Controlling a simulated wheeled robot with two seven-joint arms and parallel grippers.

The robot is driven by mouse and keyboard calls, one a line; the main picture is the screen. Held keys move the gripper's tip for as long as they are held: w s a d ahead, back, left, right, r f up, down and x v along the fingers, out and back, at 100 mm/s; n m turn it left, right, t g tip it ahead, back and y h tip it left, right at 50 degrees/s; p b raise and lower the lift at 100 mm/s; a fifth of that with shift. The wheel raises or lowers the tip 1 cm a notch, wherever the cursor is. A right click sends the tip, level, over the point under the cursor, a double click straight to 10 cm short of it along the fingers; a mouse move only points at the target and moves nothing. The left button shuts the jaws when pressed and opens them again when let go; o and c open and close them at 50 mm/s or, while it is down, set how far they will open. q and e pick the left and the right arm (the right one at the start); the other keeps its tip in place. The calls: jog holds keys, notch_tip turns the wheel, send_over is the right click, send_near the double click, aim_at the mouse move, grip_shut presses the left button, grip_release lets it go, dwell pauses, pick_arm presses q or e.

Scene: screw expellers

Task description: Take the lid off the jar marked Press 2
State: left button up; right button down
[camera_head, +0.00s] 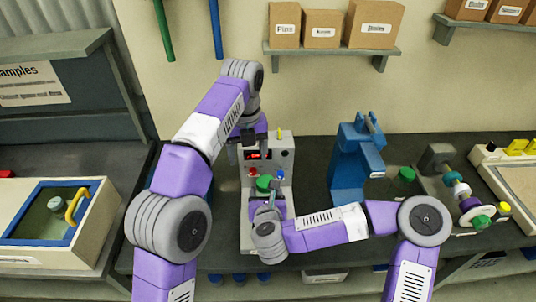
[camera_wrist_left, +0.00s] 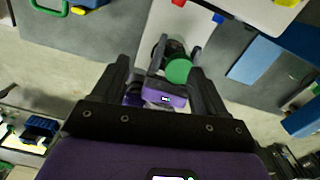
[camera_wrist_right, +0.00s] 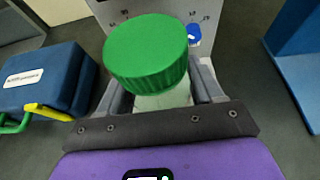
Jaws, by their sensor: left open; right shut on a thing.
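A jar (camera_wrist_right: 160,100) with a ribbed green lid (camera_wrist_right: 147,52) is held in my right gripper (camera_wrist_right: 162,90), whose fingers are on both sides of the pale jar body below the lid. The green lid also shows in the head view (camera_head: 264,183) and in the left wrist view (camera_wrist_left: 178,70). The lid is on the jar. No marking on the jar can be read. My left gripper (camera_head: 253,143) is open and empty, above and behind the jar. In the left wrist view its fingers stand wide apart, with the lid and my right gripper beyond them.
A grey machine (camera_head: 281,150) with a red display stands just behind the jar. A blue press-like device (camera_head: 347,160) stands to the right, near another green-topped item (camera_head: 406,174). A blue-framed case (camera_head: 55,212) with a yellow handle is at the left. Shelves with boxes (camera_head: 320,24) hang above.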

pick_arm(q)
jog(key=m, duration=0.2)
send_over(268, 180)
jog(key=shift+r, duration=0.4)
jog(key=shift+f, duration=3.9)
